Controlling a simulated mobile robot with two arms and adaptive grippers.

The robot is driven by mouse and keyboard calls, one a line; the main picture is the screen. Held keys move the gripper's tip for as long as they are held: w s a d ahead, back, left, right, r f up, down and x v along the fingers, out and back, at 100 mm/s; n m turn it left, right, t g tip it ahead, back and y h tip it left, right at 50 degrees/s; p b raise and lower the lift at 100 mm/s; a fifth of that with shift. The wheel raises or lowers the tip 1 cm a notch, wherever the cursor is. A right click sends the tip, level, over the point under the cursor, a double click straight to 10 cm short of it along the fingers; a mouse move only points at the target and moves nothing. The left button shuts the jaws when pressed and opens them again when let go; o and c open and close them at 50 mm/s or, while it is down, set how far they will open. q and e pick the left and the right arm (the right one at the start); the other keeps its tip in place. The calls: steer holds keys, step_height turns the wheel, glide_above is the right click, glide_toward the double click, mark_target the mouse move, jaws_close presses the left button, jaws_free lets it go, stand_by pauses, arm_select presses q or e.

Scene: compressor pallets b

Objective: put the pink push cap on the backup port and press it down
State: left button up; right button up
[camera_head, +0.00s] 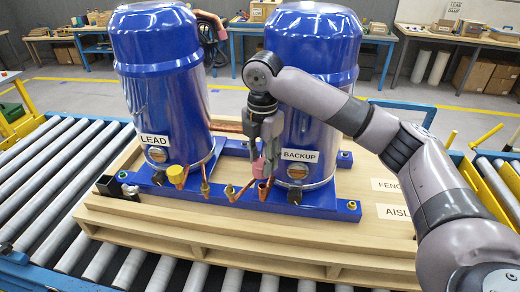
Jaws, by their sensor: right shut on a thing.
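My right gripper (261,158) points down in front of the blue compressor labelled BACKUP (318,110). It is shut on the pink push cap (258,168), of which a small part shows at the fingertips. Just below the cap is an open copper port (264,188) at the front of the BACKUP compressor. From this view I cannot tell whether the cap touches the port. My left gripper is not in view.
The blue compressor labelled LEAD (166,95) stands to the left, with copper pipes at its foot. Both compressors stand on a wooden pallet (230,235) on a roller conveyor (60,215).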

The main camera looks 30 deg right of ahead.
steer(key=shift+w, duration=0.1)
steer(key=shift+w+d+f, duration=0.1)
steer(key=shift+f+m, duration=0.2)
steer(key=shift+m, duration=0.1)
steer(key=shift+s+d+f, duration=0.1)
steer(key=shift+s+f, duration=0.05)
steer(key=shift+f, duration=0.7)
steer(key=shift+s+f, duration=0.15)
steer(key=shift+f, duration=0.9)
